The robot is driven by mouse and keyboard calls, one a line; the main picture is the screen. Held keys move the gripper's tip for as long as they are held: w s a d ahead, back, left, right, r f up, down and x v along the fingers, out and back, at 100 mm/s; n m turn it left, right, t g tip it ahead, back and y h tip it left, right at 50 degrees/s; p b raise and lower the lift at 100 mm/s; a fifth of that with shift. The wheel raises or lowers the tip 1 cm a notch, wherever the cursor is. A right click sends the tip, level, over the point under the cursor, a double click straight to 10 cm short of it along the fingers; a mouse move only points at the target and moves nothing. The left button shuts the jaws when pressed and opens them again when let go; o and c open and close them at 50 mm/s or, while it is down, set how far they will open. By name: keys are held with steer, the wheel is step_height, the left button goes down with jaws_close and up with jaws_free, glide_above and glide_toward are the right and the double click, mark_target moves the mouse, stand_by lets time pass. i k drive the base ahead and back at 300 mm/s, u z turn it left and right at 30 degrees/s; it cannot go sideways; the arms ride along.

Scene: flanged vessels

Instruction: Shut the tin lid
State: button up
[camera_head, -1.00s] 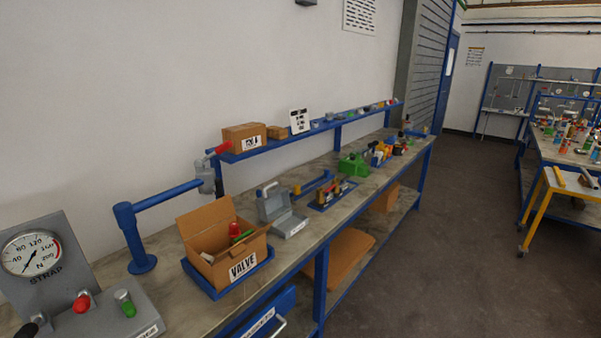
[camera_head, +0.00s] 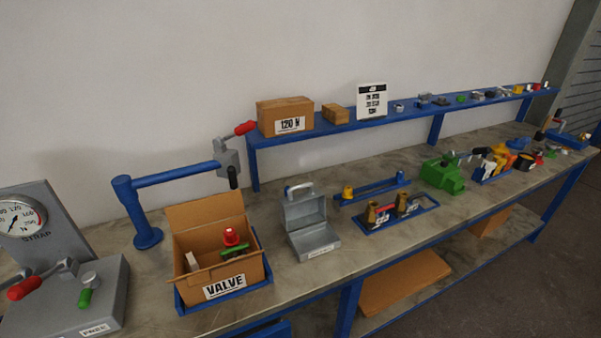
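A small grey metal tin (camera_head: 315,241) stands on the workbench, just right of the cardboard box marked VALVE. Its lid (camera_head: 304,209) is raised, standing up at the back of the tin, with a light handle on its top edge. The tin's front carries a small white label. My gripper does not show in the head view.
The open VALVE box (camera_head: 218,257) sits in a blue tray left of the tin. A blue post with a horizontal arm (camera_head: 175,176) stands behind it. A blue tray with brass fittings (camera_head: 397,212) lies to the right. A gauge stand (camera_head: 55,250) is far left. A raised blue shelf (camera_head: 350,122) runs behind.

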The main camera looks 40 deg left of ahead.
mark_target(302, 209)
steer(key=u, duration=0.7)
steer(key=i, duration=0.85)
steer(key=u, duration=1)
